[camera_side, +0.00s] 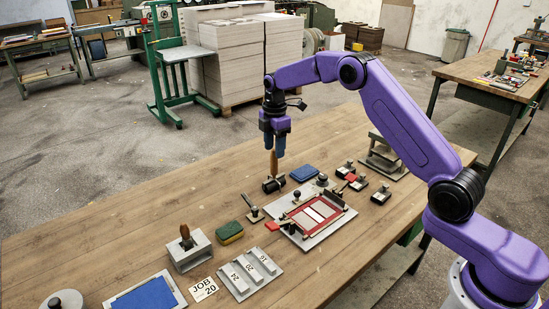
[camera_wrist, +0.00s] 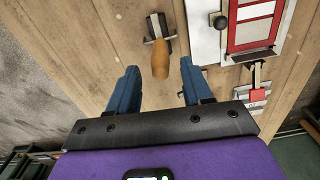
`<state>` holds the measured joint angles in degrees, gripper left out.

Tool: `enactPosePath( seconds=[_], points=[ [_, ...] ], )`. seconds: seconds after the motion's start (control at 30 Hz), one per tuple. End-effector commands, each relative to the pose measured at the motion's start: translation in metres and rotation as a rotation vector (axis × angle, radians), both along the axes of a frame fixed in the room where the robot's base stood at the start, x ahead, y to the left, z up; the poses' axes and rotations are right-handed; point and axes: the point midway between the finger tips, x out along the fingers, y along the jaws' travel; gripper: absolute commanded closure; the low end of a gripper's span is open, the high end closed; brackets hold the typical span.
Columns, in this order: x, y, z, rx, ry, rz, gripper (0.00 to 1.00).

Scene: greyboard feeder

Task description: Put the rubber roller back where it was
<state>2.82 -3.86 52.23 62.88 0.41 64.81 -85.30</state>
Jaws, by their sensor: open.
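The rubber roller (camera_side: 273,185) is a dark cylinder with a wooden handle pointing up. In the side view it appears to rest on the wooden table beside a blue pad. My gripper (camera_side: 278,153) is above it, pointing down, with the fingers around or close to the top of the handle. In the wrist view the wooden handle (camera_wrist: 161,60) shows between the blue fingertips of my gripper (camera_wrist: 159,70), with a gap on both sides. The dark roller body (camera_wrist: 158,27) lies beyond the handle. Whether the fingertips reach down past the handle's top is hard to tell.
The blue pad (camera_side: 304,173) lies right of the roller. A plate with a red frame (camera_side: 314,213) and a small black-knobbed tool (camera_side: 253,209) are nearer. A grey block with a wooden handle (camera_side: 187,250) and a green sponge (camera_side: 230,232) stand front left. The table's back left is clear.

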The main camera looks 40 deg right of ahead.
Motion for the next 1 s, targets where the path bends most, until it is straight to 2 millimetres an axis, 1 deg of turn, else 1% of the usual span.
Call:
enactPosePath(
  seconds=[0.03, 0.1, 0.2, 0.3, 0.43, 0.67, 0.77, 0.87, 0.97, 1.0],
  points=[
    [0.000, 0.000, 0.011, 0.000, -0.003, 0.000, 0.50],
    [0.001, 0.000, 0.025, 0.000, -0.004, 0.000, 0.50],
    [0.000, 0.000, 0.041, 0.000, -0.003, 0.000, 0.50],
    [0.000, 0.000, 0.052, 0.000, -0.001, 0.000, 0.50],
    [0.000, 0.000, 0.061, -0.001, 0.001, 0.000, 0.50],
    [-0.001, 0.001, 0.064, 0.000, 0.001, -0.001, 0.50],
    [-0.006, 0.009, 0.068, 0.000, 0.000, -0.007, 0.50],
    [-0.020, 0.029, 0.077, 0.000, -0.002, -0.023, 0.50],
    [-0.044, 0.055, 0.088, 0.000, -0.004, -0.050, 0.50],
    [-0.055, 0.065, 0.092, 0.001, -0.005, -0.063, 0.50]
  ],
)
